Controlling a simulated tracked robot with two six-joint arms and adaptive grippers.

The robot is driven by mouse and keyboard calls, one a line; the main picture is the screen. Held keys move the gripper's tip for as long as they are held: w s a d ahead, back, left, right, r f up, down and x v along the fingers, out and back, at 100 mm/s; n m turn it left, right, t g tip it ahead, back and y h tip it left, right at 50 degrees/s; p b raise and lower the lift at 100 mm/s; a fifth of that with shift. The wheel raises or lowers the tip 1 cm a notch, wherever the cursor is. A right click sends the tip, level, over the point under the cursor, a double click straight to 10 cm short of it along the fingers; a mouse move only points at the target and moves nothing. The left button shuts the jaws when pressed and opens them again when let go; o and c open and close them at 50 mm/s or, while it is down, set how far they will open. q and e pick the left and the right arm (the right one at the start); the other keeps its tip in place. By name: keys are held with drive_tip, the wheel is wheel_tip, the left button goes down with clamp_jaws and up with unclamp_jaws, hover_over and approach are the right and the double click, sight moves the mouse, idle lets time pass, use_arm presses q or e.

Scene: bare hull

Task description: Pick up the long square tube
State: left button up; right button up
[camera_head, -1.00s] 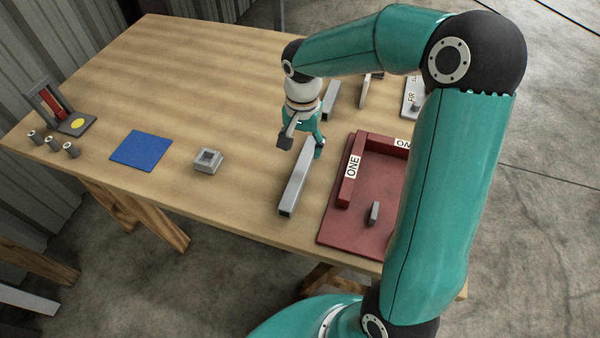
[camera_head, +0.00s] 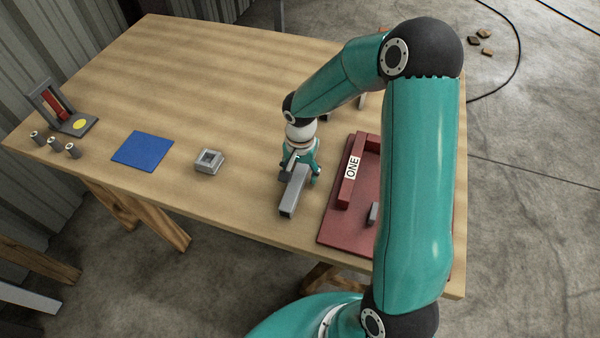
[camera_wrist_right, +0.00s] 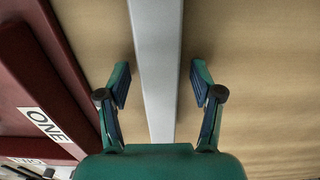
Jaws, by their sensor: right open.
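The long square tube (camera_head: 293,195) is grey and lies flat on the wooden table, left of the red board. In the head view my right gripper (camera_head: 299,177) is low over it, with a finger on each side, and hides its far part. In the right wrist view the tube (camera_wrist_right: 155,60) runs between the two open fingertips (camera_wrist_right: 159,82). A gap shows on both sides of the tube, so the fingers do not grip it. My left gripper is not in view.
The red board (camera_head: 340,232) with raised red walls marked ONE (camera_head: 352,167) stands close right of the tube.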

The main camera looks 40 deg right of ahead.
clamp_jaws()
drive_tip(key=shift+r, duration=0.1)
idle(0.3)
